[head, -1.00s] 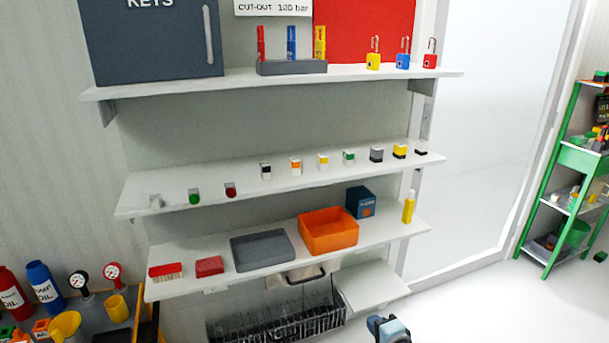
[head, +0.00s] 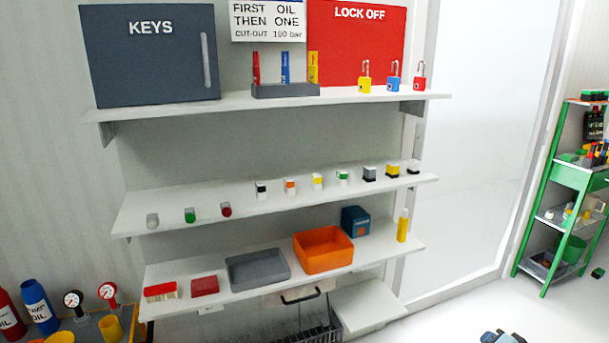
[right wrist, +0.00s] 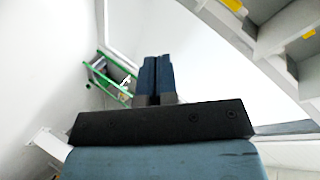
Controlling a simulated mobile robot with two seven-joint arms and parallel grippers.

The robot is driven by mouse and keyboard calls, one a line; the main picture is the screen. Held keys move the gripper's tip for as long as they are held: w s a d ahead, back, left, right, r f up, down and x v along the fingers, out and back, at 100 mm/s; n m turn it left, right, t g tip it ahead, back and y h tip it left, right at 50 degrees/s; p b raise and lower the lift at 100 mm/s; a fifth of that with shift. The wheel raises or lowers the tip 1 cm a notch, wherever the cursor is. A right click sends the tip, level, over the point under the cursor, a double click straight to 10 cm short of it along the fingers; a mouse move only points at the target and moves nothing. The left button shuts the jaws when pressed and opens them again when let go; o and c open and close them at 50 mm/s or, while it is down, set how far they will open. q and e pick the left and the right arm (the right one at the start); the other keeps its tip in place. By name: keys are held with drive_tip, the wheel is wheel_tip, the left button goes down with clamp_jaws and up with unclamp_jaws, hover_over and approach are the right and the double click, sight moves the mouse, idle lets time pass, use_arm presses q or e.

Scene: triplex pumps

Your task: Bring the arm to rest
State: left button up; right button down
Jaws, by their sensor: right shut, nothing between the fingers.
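My right gripper (right wrist: 155,78) shows in the right wrist view. Its two dark blue fingers lie together with nothing between them. In the head view only a small blue-grey part of my right arm (head: 502,337) shows at the bottom edge, right of centre, over the pale floor. It is clear of the shelves. My left gripper is out of view.
White wall shelves hold padlocks, an orange bin (head: 323,252), a grey tray (head: 240,275) and several small blocks. A lower ledge (head: 368,308) juts out. A green rack (head: 540,210) stands at right.

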drive_tip(key=s+a+f+n+g+y, duration=0.1)
drive_tip(key=s+a+f+n, duration=0.1)
drive_tip(key=s+a+n, duration=0.65)
drive_tip(key=s+a+f+n+g, duration=0.1)
drive_tip(key=s+a+n, duration=0.2)
drive_tip(key=s, duration=1)
drive_tip(key=s+a+f+n+g+y, duration=0.1)
drive_tip(key=s+a+f+n, duration=0.1)
drive_tip(key=s+a+n, duration=0.6)
drive_tip(key=a+r+m, duration=0.1)
drive_tip(key=a+m, duration=0.6)
drive_tip(key=a, duration=0.2)
use_arm(q)
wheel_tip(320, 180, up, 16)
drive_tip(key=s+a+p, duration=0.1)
drive_tip(key=p, duration=2)
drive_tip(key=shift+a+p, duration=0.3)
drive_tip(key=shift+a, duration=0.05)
use_arm(e)
wheel_tip(320, 180, up, 17)
drive_tip(key=s+d+t, duration=0.1)
drive_tip(key=shift+s+f, duration=0.2)
drive_tip(key=shift+s, duration=0.1)
